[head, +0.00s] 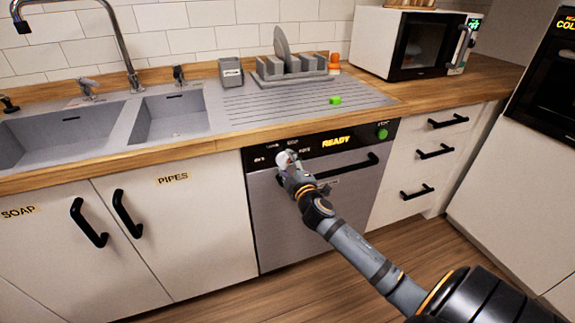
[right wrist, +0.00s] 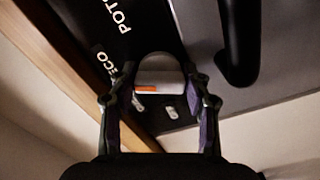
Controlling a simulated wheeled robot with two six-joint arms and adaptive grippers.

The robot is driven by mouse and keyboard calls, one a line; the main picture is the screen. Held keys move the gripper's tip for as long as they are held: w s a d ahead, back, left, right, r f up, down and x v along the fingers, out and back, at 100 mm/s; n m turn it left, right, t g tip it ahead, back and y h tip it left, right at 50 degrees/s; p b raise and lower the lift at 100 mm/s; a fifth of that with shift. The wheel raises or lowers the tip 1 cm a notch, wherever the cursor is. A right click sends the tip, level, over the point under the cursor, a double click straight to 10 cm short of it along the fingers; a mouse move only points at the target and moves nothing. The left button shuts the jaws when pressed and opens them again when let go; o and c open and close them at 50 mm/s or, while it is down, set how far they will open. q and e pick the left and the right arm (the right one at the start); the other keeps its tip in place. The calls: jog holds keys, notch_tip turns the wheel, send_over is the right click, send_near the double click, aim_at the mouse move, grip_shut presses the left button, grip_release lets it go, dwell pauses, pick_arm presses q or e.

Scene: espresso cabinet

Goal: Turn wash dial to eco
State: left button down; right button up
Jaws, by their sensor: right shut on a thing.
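The dishwasher (head: 315,205) is in the middle of the head view, with a black control strip along its top. My right gripper (head: 288,160) is at the left part of that strip, its arm coming in from the lower right. In the right wrist view, my right gripper (right wrist: 160,92) has its two fingers on either side of the grey-white wash dial (right wrist: 161,74), shut on it. The dial carries an orange mark near its left side. The ECO label (right wrist: 104,59) is left of the dial and POTS (right wrist: 118,18) is above it. My left gripper is not in view.
The dishwasher's black bar handle (head: 348,166) runs close beside my right gripper. The display reads READY, with a green button (head: 382,133) to its right. The wooden counter edge (head: 222,142) lies just above the strip. Floor in front is clear.

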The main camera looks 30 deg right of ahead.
dwell(0.3)
jog(key=o, duration=0.9)
jog(key=shift+c, duration=0.2)
jog(key=shift+o, duration=1.5)
jog(key=v, duration=1.2)
